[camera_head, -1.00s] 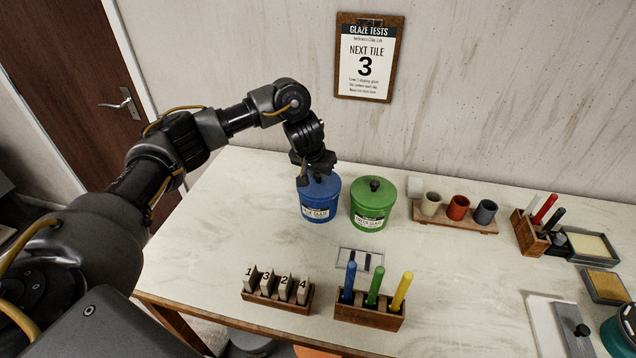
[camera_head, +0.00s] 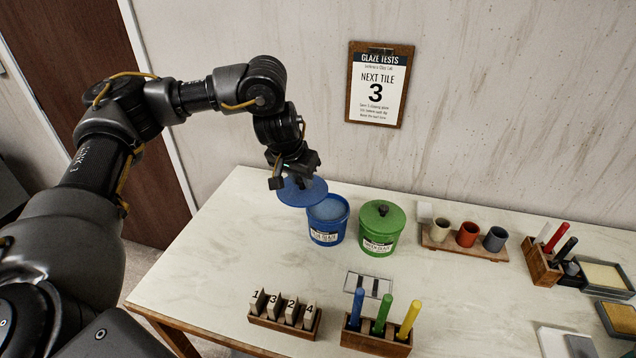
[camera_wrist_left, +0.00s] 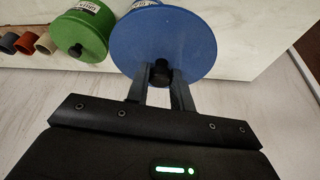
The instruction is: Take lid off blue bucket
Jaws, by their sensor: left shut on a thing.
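The blue bucket (camera_head: 327,228) stands upright on the table with its top open, showing pale blue contents (camera_head: 328,209). Its blue lid (camera_head: 301,193) is in the air above and to the left of the bucket. My left gripper (camera_head: 292,178) is shut on the lid's knob. In the left wrist view the dark knob (camera_wrist_left: 160,72) sits between the two fingers, and the lid (camera_wrist_left: 165,38) hides most of the bucket. My right gripper is not in view.
A green lidded bucket (camera_head: 381,229) stands just right of the blue one. A rack of tiles (camera_head: 284,316) and a holder with coloured handles (camera_head: 377,338) are in front. A cup tray (camera_head: 463,243) is to the right. The table's left part (camera_head: 225,245) is clear.

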